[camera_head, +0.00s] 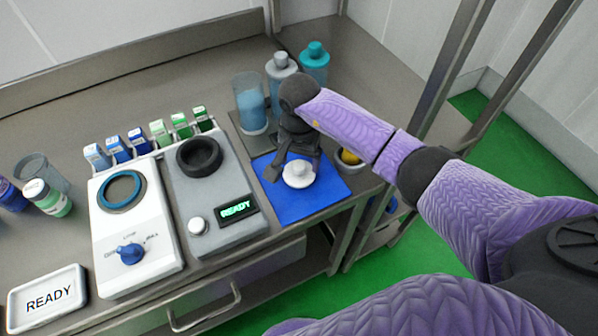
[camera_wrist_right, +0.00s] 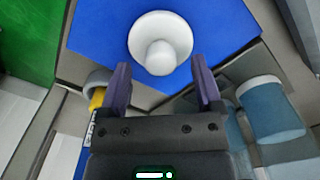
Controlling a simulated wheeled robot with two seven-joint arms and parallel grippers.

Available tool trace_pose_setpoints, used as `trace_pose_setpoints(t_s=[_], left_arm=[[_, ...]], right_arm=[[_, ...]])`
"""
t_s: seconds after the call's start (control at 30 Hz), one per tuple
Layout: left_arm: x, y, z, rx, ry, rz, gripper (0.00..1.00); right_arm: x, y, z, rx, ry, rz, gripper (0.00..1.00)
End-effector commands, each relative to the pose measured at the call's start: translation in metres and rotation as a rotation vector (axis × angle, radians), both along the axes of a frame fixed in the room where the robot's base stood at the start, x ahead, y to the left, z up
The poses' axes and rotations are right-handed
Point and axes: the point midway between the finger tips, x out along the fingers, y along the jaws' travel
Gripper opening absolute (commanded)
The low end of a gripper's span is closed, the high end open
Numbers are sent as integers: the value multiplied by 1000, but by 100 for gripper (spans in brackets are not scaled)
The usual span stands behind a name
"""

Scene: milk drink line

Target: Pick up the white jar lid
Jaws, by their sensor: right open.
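The white jar lid (camera_head: 299,174) lies on a blue mat (camera_head: 318,205) at the right part of the bench. It is a round disc with a knob on top. In the right wrist view the lid (camera_wrist_right: 160,42) sits just beyond the fingertips, roughly centred between them. My right gripper (camera_wrist_right: 160,68) is open and empty, with the two fingers apart on either side of the knob's line. In the head view my right gripper (camera_head: 292,165) is above the mat, at the back side of the lid, partly hidden by its own wrist. My left gripper is not in view.
A bowl with something yellow (camera_head: 350,160) is right of the mat. A grey READY device (camera_head: 215,190) stands close on the left. The mat's front part is clear.

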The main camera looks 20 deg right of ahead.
Motion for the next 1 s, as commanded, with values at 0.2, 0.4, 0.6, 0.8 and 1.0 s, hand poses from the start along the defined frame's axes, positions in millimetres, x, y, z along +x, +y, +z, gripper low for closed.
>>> trace_pose_setpoints(t_s=[0.2, 0.4, 0.6, 0.8, 1.0], left_arm=[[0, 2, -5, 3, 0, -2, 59], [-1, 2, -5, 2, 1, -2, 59], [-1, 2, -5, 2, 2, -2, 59], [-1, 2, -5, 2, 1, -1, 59], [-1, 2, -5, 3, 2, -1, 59]], right_arm=[[0, 0, -19, 1, -2, 0, 83], [0, 0, -18, 1, -2, 0, 68], [0, 0, -18, 2, -3, 0, 26], [0, 0, -18, 2, -2, -1, 0], [0, 0, -18, 2, -2, -1, 0]])
